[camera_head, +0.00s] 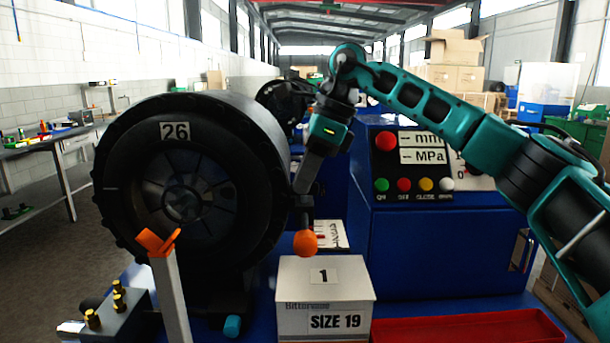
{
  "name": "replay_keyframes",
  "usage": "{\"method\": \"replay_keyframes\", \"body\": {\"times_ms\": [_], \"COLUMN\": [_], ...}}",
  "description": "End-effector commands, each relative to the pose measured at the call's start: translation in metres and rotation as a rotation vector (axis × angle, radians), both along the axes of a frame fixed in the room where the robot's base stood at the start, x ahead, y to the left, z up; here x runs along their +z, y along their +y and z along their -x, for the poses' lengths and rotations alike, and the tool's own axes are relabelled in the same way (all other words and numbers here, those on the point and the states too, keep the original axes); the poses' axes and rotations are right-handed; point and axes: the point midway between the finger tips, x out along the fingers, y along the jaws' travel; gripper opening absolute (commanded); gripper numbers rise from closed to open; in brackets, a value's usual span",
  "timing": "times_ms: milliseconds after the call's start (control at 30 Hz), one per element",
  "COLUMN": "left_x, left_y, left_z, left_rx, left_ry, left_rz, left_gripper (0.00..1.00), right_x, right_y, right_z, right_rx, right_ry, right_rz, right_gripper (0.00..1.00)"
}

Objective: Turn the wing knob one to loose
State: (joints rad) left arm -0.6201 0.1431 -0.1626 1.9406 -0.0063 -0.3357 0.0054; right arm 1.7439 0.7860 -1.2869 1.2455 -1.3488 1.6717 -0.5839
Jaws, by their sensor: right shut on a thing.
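An orange wing knob (158,242) with two raised wings sits on top of a pale grey upright post, in front of the big black round crimper head marked 26 (197,170). My right gripper (304,195) points down to the right of that head, well apart from the wing knob. It is shut on a dark piece with an orange ball (305,243) at its lower end. The exact contact between fingers and piece is too small to tell. My left gripper is not in view.
A white box marked 1 and SIZE 19 (324,305) stands below the orange ball. A blue control cabinet (440,245) with buttons is at right, with a red tray (470,328) before it. Brass fittings on a grey block (118,322) stand at lower left.

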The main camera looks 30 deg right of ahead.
Motion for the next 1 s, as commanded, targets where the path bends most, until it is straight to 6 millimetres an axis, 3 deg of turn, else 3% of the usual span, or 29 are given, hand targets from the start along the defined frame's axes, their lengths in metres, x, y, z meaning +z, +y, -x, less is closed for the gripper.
{"method": "replay_keyframes", "body": {"times_ms": [467,1000], "left_x": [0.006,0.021], "left_y": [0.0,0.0], "left_z": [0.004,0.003], "left_rx": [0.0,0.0], "left_ry": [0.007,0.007], "left_rz": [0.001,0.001], "left_gripper": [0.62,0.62], "right_x": [0.002,0.0], "right_y": [0.0,0.001], "right_z": [0.0,-0.001], "right_rx": [0.059,0.499], "right_ry": [0.001,0.002], "right_rz": [-0.002,-0.003], "right_gripper": [0.0,0.0]}}
